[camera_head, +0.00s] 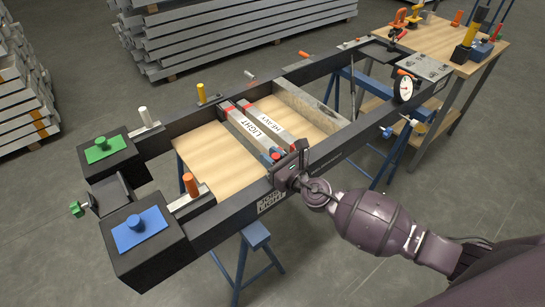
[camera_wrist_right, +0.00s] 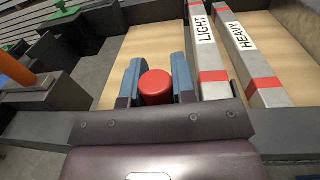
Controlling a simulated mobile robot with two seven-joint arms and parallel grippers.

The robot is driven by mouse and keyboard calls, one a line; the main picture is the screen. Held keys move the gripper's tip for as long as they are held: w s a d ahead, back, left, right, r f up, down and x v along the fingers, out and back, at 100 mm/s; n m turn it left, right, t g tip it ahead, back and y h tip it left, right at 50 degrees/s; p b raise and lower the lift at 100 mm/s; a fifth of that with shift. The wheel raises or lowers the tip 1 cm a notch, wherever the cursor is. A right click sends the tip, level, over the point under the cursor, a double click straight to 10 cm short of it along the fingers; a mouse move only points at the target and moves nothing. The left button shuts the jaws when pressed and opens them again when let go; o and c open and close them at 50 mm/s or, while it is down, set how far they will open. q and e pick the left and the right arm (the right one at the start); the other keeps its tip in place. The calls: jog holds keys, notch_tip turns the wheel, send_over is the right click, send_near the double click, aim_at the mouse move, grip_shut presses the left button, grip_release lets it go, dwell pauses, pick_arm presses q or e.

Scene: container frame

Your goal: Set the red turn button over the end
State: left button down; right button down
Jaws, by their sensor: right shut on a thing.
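The red turn button (camera_wrist_right: 155,87) shows as a round red cap between the two blue fingers of my right gripper (camera_wrist_right: 156,82) in the wrist view. The fingers are shut on its sides. In the head view my right gripper (camera_head: 276,153) is at the near rail of the frame, by the near end of the LIGHT bar (camera_head: 247,126). In the wrist view the LIGHT bar (camera_wrist_right: 207,55) lies just right of the fingers. The underside of the button is hidden, so I cannot tell whether it touches the rail. My left gripper is not in view.
The HEAVY bar (camera_head: 278,119) lies beside the LIGHT bar. The black frame (camera_head: 240,203) has green (camera_head: 103,144) and blue (camera_head: 136,222) knobs on its left blocks. An orange peg (camera_head: 190,184) and a dial gauge (camera_head: 404,88) stand on the near rail. A wooden table (camera_head: 430,40) stands behind right.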

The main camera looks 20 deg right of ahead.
jog(key=w+d+m+g+h, duration=0.1)
jog(key=w+m+h, duration=0.1)
jog(key=m+h, duration=0.2)
jog(key=w+d+m+g+h+p, duration=0.1)
jog(key=w+d+m+h, duration=0.1)
jog(key=m+h, duration=0.3)
jog(key=w+d+m+g+h+p, duration=0.1)
jog(key=m+h, duration=0.4)
jog(key=h, duration=0.6)
jog(key=shift+w+d+f+g+h, duration=0.1)
jog(key=shift+w+d+g+h, duration=0.25)
jog(key=shift+w+g, duration=0.3)
jog(key=shift+w+d+m+g+h, duration=0.1)
jog(key=shift+d+m+g+h, duration=0.35)
jog(key=shift+m+g, duration=0.15)
jog(key=shift+d+m+g+h, duration=0.15)
jog(key=shift+m+g+h, duration=0.25)
jog(key=shift+g, duration=0.05)
jog(key=shift+d, duration=0.1)
jog(key=c, duration=0.9)
grip_release()
jog(key=shift+b, duration=0.3)
